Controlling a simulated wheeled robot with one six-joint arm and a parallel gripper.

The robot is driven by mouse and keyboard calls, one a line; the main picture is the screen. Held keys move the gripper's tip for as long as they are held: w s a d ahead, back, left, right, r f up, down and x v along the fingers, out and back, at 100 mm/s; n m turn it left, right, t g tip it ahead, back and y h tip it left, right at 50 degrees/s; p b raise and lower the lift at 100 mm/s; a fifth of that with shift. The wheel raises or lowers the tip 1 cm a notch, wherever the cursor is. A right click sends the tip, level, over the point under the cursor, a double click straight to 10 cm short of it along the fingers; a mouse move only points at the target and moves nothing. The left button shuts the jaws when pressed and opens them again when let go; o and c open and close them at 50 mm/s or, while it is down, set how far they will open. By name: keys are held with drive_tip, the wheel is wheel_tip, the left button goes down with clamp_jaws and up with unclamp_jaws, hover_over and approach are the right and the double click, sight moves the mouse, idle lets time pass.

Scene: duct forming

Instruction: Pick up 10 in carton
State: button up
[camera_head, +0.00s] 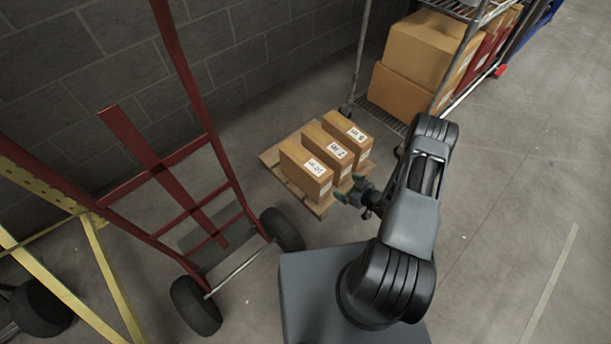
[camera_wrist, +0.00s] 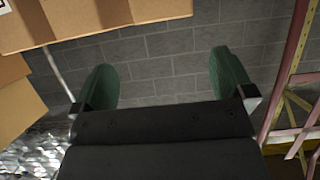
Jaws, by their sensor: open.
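Three brown cartons stand side by side on a low wooden pallet (camera_head: 270,157) in the head view. The nearest carton (camera_head: 306,171) has a small label that seems to read 10. The middle carton (camera_head: 328,147) and the far carton (camera_head: 348,134) carry similar white labels, too small to read surely. My gripper (camera_head: 351,190) is just right of the nearest carton, beside the pallet. In the wrist view its two green fingers (camera_wrist: 165,80) are apart with nothing between them. Brown cardboard (camera_wrist: 90,18) fills the top left there; I cannot tell which carton it is.
A red hand truck (camera_head: 190,185) with black wheels stands left of the pallet. A yellow frame (camera_head: 95,240) is at the far left. A wire shelf (camera_head: 465,8) with large boxes (camera_head: 420,50) stands behind right. A grey block wall (camera_head: 240,40) backs the pallet. Floor at right is clear.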

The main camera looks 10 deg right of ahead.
sight(327, 177)
drive_tip(key=x, duration=0.2)
drive_tip(key=b+x, duration=0.1)
drive_tip(key=x, duration=0.2)
drive_tip(key=b+x, duration=0.1)
drive_tip(key=x, duration=0.1)
drive_tip(key=shift+a+f, duration=0.35)
drive_tip(key=shift+f, duration=0.1)
drive_tip(key=shift+b+x, duration=1.05)
drive_tip(key=shift+x, duration=1.3)
drive_tip(key=shift+w+a+f, duration=0.15)
drive_tip(key=shift+w+a, duration=0.15)
drive_tip(key=shift+w, duration=0.35)
drive_tip(key=shift+c, duration=0.5)
drive_tip(key=c, duration=1.3)
drive_tip(key=shift+w, duration=0.1)
drive_tip(key=shift+c, duration=0.7)
drive_tip(key=shift+r, duration=0.25)
